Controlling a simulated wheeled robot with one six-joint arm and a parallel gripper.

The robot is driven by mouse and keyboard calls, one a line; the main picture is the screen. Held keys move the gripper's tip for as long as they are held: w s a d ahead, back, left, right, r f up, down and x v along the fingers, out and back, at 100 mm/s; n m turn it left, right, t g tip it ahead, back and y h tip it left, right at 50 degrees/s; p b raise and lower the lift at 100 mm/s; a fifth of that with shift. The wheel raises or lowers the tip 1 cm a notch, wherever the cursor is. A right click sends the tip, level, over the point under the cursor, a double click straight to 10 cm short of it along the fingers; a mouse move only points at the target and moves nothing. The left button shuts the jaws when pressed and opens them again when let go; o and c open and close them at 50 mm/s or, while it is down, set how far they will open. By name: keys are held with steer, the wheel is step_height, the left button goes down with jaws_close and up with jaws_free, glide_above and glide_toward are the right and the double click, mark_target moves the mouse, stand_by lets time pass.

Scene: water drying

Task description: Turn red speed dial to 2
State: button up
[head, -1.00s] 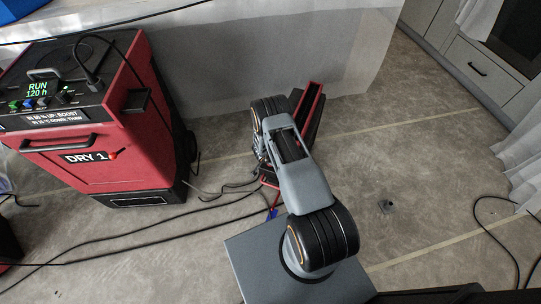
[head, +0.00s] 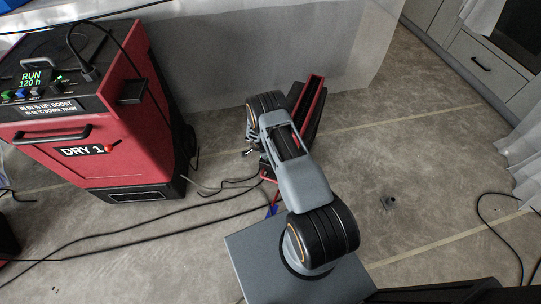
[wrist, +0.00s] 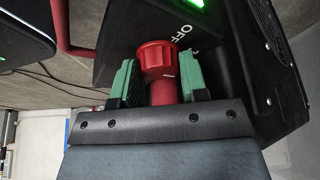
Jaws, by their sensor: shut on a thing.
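The red speed dial (wrist: 155,58) shows in the wrist view, with a pale mark on its side. It sits on a black housing (wrist: 225,60) with a white "OFF" label beside it; a further mark nearby is too small to read. My gripper (wrist: 157,74) has its green pads on either side of the dial and is shut on it. In the head view my arm hides the dial and gripper. A red and black machine (head: 313,98) shows partly behind my arm there, and I cannot tell its dial.
A red dryer marked "DRY 1" (head: 55,125) stands at the left, its display reading "RUN 120 h". Black cables (head: 110,240) cross the floor. A plastic sheet (head: 260,50) hangs behind. Floor at the right is mostly clear, with cabinets (head: 480,60) beyond.

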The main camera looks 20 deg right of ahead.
steer(key=shift+w+r, duration=0.1)
steer(key=shift+w, duration=0.05)
stand_by(0.4)
steer(key=o, duration=0.6)
steer(key=shift+o, duration=0.2)
steer(key=p+v, duration=0.2)
steer(key=v, duration=1.1)
steer(key=shift+r+p, duration=0.35)
steer(key=shift+p, duration=0.05)
